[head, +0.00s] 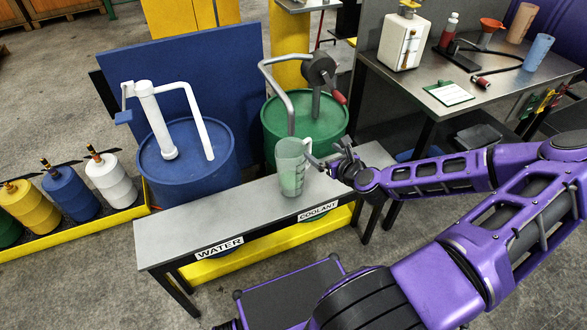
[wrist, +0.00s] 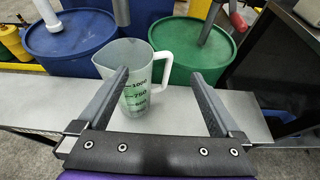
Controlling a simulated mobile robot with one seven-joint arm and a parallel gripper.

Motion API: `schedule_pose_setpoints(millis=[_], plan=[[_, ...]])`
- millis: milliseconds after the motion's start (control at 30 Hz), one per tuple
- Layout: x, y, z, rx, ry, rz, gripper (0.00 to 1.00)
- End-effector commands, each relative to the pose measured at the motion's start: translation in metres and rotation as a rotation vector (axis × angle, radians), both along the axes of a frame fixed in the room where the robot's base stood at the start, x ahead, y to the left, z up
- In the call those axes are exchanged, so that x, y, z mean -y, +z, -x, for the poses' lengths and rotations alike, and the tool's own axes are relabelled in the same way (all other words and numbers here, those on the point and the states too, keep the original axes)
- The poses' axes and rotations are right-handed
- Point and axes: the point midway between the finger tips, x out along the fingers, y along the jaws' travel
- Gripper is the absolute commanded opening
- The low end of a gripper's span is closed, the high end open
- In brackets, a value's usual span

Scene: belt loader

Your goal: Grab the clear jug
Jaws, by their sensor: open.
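The clear jug (head: 291,163) stands upright on the grey bench near the COOLANT label, its handle towards my arm. Its lower part looks greenish; I cannot tell whether it holds liquid. My gripper (head: 327,161) is just right of the jug, at the handle side, open and empty. In the wrist view, the jug (wrist: 138,88) shows printed volume marks. There the handle appears between the two fingers of my gripper (wrist: 160,76), and the left finger covers part of the jug's body. I cannot tell whether a finger touches it.
The grey bench (head: 215,218) is clear left of the jug. Behind stand a blue drum (head: 186,180) with a white pump and a green drum (head: 325,125) with a grey crank pump. A steel worktable (head: 430,75) with tools is at the right. Small drums sit in a yellow tray (head: 85,232).

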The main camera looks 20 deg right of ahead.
Motion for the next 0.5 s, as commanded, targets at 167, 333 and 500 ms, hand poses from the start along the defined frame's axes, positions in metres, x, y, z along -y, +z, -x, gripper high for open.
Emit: schedule_pose_setpoints(millis=[167, 333, 500], plan=[[-0.002, -0.014, -0.033, 0.000, 0.001, 0.001, 1.00], [-0.002, -0.022, -0.052, -0.001, 0.000, 0.001, 1.00], [-0.003, -0.025, -0.060, -0.001, 0.000, 0.001, 1.00]])
